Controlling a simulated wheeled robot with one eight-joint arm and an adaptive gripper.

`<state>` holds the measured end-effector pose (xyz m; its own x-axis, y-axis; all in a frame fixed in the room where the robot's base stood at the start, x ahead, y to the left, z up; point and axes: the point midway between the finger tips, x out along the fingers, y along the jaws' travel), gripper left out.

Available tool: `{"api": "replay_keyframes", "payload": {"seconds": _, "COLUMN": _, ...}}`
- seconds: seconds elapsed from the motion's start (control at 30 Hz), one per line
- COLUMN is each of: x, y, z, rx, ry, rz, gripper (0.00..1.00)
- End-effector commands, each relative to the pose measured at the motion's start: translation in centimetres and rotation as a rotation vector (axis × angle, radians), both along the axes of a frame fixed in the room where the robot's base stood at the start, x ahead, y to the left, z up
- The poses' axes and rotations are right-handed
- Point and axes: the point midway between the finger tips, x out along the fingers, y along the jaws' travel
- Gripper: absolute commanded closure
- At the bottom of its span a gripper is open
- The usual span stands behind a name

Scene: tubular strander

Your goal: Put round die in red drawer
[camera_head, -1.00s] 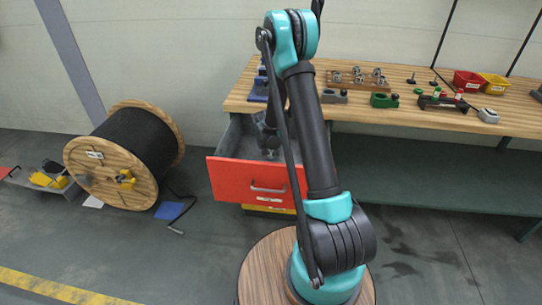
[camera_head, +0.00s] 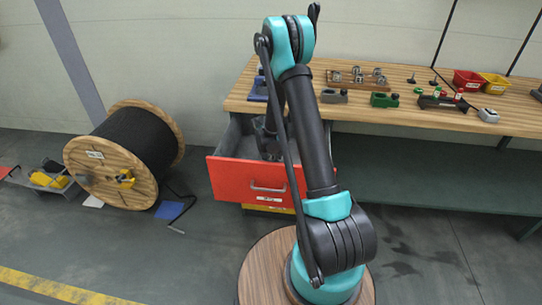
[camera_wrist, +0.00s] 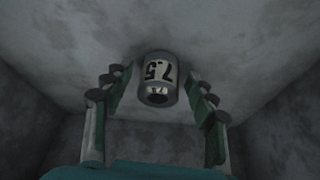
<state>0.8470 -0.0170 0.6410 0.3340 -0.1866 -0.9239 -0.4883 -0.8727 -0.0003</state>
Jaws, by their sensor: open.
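The red drawer (camera_head: 238,182) is pulled open under the left end of the workbench. My gripper (camera_head: 266,135) is down inside it, partly hidden by my arm. In the wrist view my gripper (camera_wrist: 159,104) is open, with a finger on each side of the round die (camera_wrist: 159,80). The die is a small metal cylinder with a hole in its end and a label reading 7.5. It is in the drawer's grey interior, with a visible gap to each finger. The head view does not show the die clearly.
The wooden workbench (camera_head: 440,118) holds several tools and fixtures, a wooden rack (camera_head: 345,78) of metal dies, and red (camera_head: 467,81) and yellow (camera_head: 494,84) bins. A large cable reel (camera_head: 115,160) stands on the floor at left. Grey drawer walls surround my gripper.

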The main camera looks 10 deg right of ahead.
Motion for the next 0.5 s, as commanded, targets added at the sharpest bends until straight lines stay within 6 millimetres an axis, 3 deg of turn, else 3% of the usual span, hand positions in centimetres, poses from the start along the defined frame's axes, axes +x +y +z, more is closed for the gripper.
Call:
{"api": "replay_keyframes", "payload": {"seconds": 0.17, "x": -0.2, "y": 0.1, "z": 0.9, "rx": 0.000, "ry": 0.000, "rz": 0.001, "gripper": 0.43}}
{"api": "replay_keyframes", "payload": {"seconds": 0.5, "x": -2.0, "y": 1.1, "z": 5.7, "rx": 0.000, "ry": 0.000, "rz": 0.001, "gripper": 0.43}}
